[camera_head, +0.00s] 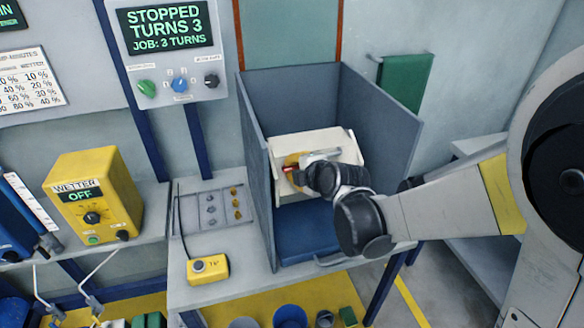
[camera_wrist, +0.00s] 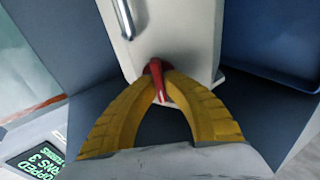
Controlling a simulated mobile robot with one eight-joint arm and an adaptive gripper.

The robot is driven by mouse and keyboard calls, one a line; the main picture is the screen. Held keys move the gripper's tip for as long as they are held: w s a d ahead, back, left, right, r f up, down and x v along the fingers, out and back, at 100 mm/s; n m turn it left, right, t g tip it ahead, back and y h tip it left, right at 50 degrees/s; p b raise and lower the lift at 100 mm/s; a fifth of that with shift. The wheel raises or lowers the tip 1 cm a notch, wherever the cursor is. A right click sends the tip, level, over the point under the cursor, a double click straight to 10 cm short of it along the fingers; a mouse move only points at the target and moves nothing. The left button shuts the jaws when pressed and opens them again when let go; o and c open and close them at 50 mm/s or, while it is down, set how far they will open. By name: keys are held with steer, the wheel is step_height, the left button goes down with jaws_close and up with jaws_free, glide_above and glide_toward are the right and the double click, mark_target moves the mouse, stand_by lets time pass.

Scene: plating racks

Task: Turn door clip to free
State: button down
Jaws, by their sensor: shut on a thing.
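The red door clip (camera_wrist: 158,82) sits at the edge of a white panel (camera_wrist: 185,35) in the wrist view. My gripper (camera_wrist: 160,76) has its yellow fingertips closed around the clip, one on each side. The clip's pointed end shows between the fingers. In the head view a bit of red of the clip (camera_head: 288,171) shows beside my gripper (camera_head: 293,166), at the front of the white barrel (camera_head: 335,138) inside the grey enclosure. My wrist hides part of the barrel's front there.
Grey enclosure walls (camera_head: 388,115) stand on both sides of the barrel, with a blue tray (camera_head: 305,240) below. A metal bar handle (camera_wrist: 124,18) is on the white panel. The control box display (camera_head: 165,25) reads stopped, turns 3. A yellow pendant (camera_head: 208,270) lies on the bench.

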stand_by(0.4)
steer(key=c, duration=1.5)
jaws_free()
steer(key=v, duration=1.2)
steer(key=shift+d, duration=0.15)
steer(key=s+d+f+m+g+h, duration=0.1)
steer(key=s+d+m+g+h, duration=0.1)
steer(key=s+d+m, duration=0.5)
steer(key=s+d+f+m+g+h, duration=0.1)
steer(key=s+d+m+h, duration=0.2)
steer(key=s+d+m, duration=0.4)
steer(key=s+m, duration=0.3)
steer(key=m, duration=0.5)
steer(key=shift+s+f+g, duration=0.25)
steer(key=shift+f+g, duration=0.05)
steer(key=shift+g, duration=0.1)
